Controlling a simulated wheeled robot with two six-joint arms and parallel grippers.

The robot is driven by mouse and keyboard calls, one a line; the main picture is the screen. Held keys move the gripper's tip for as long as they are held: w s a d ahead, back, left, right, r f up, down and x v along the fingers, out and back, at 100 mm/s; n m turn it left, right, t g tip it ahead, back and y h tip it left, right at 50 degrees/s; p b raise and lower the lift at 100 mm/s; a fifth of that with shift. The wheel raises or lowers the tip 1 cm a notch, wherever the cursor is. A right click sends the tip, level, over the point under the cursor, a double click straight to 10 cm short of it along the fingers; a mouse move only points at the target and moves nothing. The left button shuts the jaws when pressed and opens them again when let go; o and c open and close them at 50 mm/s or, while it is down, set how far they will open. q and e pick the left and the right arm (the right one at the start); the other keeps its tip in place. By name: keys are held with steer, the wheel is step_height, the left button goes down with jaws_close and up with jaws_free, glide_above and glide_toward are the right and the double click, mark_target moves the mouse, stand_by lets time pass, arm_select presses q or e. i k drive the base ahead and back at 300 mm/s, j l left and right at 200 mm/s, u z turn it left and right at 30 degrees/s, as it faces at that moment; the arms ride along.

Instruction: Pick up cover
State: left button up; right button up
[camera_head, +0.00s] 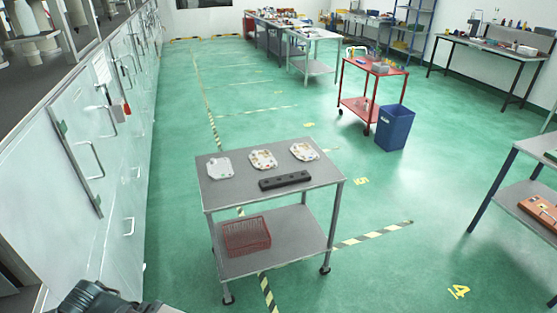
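Three flat pale metal castings lie in a row on the top of a grey two-shelf trolley (233,202). The left casting (220,168) is plain and light grey. The middle casting (263,159) and the right casting (304,151) show small brownish or gold spots. Which one is the cover I cannot tell from this view. A dark piece of my own body shows at the bottom left edge, well short of the trolley. Neither gripper's fingers are visible.
A black bar with holes (285,181) lies at the trolley's front edge. A red wire basket (246,235) sits on its lower shelf. Grey cabinets (95,180) line the left. A red cart (372,95) and blue bin (395,128) stand behind. Green floor around the trolley is clear.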

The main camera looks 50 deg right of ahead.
mark_target(262, 160)
steer(key=k+z, duration=0.1)
steer(key=z, duration=1.55)
steer(key=i+z, duration=0.2)
steer(key=i, duration=0.35)
steer(key=i+j+z, duration=0.15)
steer(key=i, duration=0.35)
steer(key=i+j+z, duration=0.2)
steer(key=i, duration=0.35)
steer(key=i+j+z, duration=0.15)
steer(key=i+j, duration=0.15)
steer(key=i, duration=0.2)
